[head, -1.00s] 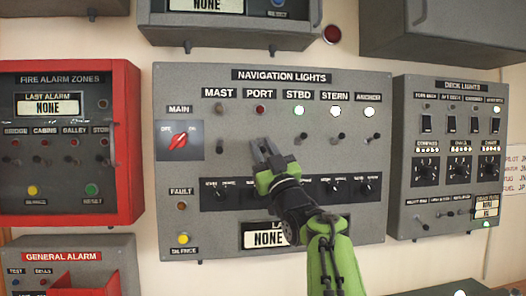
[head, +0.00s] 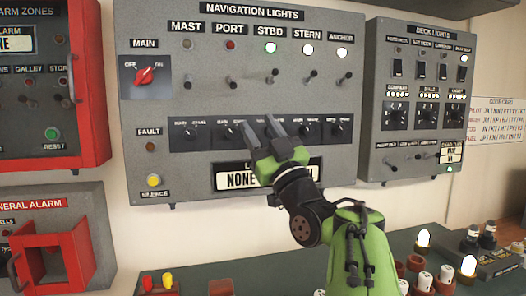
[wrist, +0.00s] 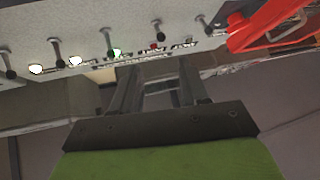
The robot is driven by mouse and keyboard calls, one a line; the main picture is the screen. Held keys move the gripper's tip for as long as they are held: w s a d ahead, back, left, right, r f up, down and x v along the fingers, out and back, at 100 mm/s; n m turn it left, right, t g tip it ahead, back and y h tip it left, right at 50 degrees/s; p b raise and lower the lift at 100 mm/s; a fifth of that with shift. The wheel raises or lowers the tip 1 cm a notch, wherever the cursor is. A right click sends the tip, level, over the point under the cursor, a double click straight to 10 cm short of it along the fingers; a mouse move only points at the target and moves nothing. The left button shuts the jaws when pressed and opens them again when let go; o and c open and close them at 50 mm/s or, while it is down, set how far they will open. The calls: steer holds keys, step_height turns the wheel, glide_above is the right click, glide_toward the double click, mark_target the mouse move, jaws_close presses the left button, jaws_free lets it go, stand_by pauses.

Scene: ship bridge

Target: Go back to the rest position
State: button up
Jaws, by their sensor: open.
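My gripper (head: 262,133) is green with dark fingers and is in front of the lower part of the grey navigation lights panel (head: 215,105) in the head view. Its two fingers are apart with nothing between them. They also show open and empty in the wrist view (wrist: 157,82). The fingers overlap the dark strip of small rotary knobs in the picture; the gap to the panel cannot be told. The gripper hides part of that strip and part of the display reading NONE. The STBD, STERN and ANCHOR lamps glow white; the PORT lamp (head: 230,44) is dull red.
A red fire alarm box (head: 92,90) and a red general alarm box (head: 62,245) are at left. The deck lights panel (head: 418,100) is at right. Below is a dark green desk (head: 225,270) with small lamps, cups and plugs, several at lower right.

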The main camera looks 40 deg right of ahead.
steer(key=shift+s+a+f, duration=0.1)
steer(key=shift+s+f, duration=0.35)
steer(key=shift+s, duration=0.1)
